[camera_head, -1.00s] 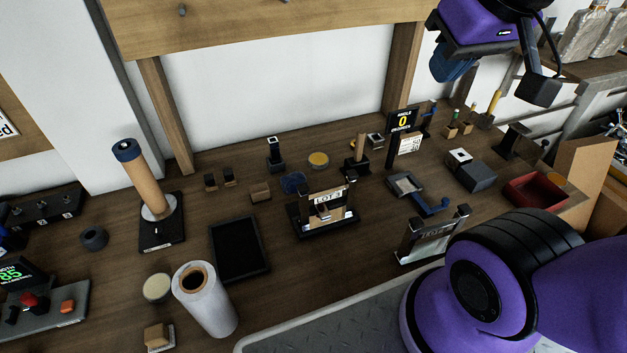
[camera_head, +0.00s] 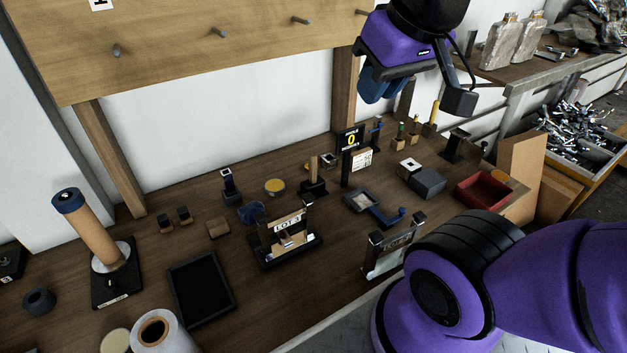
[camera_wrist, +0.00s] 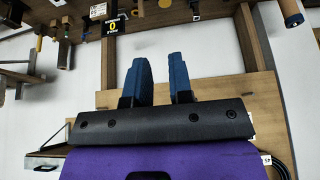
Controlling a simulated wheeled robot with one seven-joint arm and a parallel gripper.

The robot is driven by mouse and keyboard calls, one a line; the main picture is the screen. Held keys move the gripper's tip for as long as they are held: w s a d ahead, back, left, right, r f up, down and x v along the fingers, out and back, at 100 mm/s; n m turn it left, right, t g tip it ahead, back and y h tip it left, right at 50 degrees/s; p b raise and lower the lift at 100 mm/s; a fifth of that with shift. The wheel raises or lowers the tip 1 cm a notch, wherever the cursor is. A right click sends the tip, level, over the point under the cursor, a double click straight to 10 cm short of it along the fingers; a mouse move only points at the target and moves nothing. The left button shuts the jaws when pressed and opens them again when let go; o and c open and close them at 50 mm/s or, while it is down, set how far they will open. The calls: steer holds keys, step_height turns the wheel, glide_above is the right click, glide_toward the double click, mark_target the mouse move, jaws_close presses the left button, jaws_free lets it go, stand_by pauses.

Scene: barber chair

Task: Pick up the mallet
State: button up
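No mallet is certain. A thin upright wooden handle on a dark block (camera_head: 313,187), in the middle of the bench in the head view, looks most like one, but it is too small to be sure. My gripper (camera_head: 376,90) is raised at the upper right, above the back of the bench and well clear of the things on it. In the wrist view my gripper (camera_wrist: 159,78) shows two blue fingers apart with nothing between them. It faces the wall and wooden board.
The wooden bench (camera_head: 150,265) is crowded. A black display reading 0 (camera_head: 351,140), a LOT 3 stand (camera_head: 290,226), a black tray (camera_head: 202,286), a red tray (camera_head: 483,190) and a tall cardboard roll (camera_head: 90,230) stand on it. A wooden board (camera_head: 180,50) overhangs the back.

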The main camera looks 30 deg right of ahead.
steer(key=o, duration=0.3)
steer(key=shift+w, duration=0.4)
steer(key=o, duration=0.3)
steer(key=shift+m+g+h, duration=0.3)
steer(key=shift+g+h, duration=0.3)
steer(key=shift+g, duration=0.1)
steer(key=w, duration=0.3)
steer(key=w+d+f, duration=0.1)
steer(key=w, duration=0.4)
steer(key=shift+w+d+f, duration=0.25)
steer(key=shift+w, duration=0.15)
steer(key=m+g+y, duration=0.1)
steer(key=g, duration=0.3)
glide_above(313, 155)
step_height(313, 155, down, 26)
steer(key=shift+w+f, duration=0.1)
steer(key=shift+f, duration=5.5)
